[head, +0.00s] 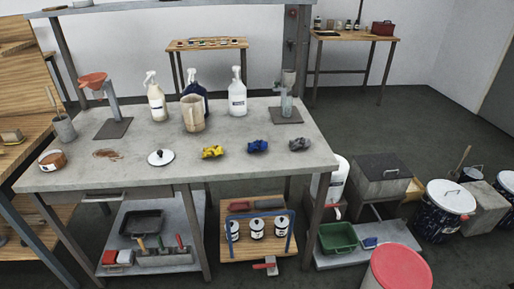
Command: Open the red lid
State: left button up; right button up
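The inside of the container is hidden. Neither of my grippers is in view.
A grey worktable (240,137) holds spray bottles, a beige jug (193,114), a small white lid (160,157) and colored cloths. Right of it stand a grey box (380,175), a green tray (338,237) and a white-lidded bucket (450,197). Dark floor shows at the far right.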

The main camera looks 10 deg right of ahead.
aim_at(394, 266)
jog(key=z, duration=1.9)
